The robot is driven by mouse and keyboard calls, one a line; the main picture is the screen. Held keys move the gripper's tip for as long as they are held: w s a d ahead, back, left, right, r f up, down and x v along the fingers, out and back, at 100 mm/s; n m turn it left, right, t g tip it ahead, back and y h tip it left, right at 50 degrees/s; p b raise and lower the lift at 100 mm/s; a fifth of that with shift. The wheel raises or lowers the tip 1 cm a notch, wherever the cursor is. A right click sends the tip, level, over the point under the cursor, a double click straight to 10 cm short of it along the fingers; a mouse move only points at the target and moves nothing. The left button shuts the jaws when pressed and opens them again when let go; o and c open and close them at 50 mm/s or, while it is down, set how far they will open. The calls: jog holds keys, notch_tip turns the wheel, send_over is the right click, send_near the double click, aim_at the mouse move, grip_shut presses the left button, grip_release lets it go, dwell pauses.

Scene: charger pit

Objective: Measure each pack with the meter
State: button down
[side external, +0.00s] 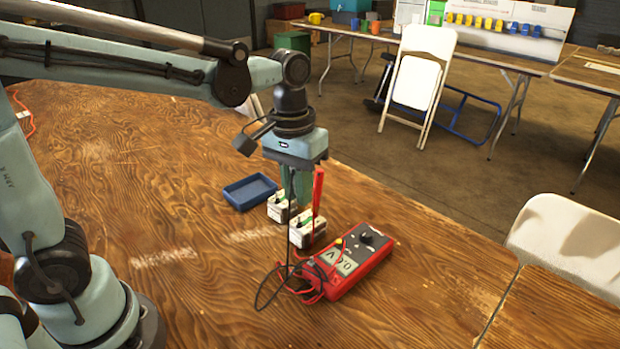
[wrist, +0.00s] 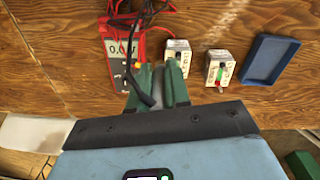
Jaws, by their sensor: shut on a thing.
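The red meter (side external: 350,262) lies on the wooden table, its display reading about 0.0 V; it also shows in the wrist view (wrist: 122,48). Two small pale packs stand to its left in the side view, a nearer one (side external: 304,232) and a farther one (side external: 278,209). In the wrist view they are right of the meter. My gripper (side external: 299,205) points down at the nearer pack, its green fingers (wrist: 162,80) close together on a thin probe, mostly hidden. A red probe (side external: 318,188) stands upright beside the fingers. I cannot tell whether a tip touches the pack.
A blue tray (side external: 250,191) lies beyond the packs, seemingly empty. Red and black leads (side external: 268,288) loop loosely beside the meter. The table's far edge runs behind the tray and meter. Bare wood lies in the foreground. A white chair (side external: 570,240) stands at the right.

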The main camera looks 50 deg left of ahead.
jog(key=s+d+r, duration=0.4)
jog(key=d+r, duration=0.1)
jog(key=d, duration=0.1)
jog(key=w+a, duration=0.1)
jog(key=a, duration=0.1)
jog(key=w+a+n, duration=0.1)
jog(key=w+a, duration=0.1)
jog(key=w+a+f+n, duration=0.1)
jog(key=a, duration=0.1)
jog(key=shift+w+a+g, duration=0.3)
jog(key=shift+w, duration=0.1)
jog(key=w+a+f+n, duration=0.2)
jog(key=w+a+n, duration=0.15)
jog(key=a, duration=0.75)
jog(key=shift+g, duration=0.4)
jog(key=shift+f, duration=3.1)
jog(key=shift+f, duration=0.9)
jog(key=c, duration=1)
grip_release()
jog(key=shift+o, duration=0.2)
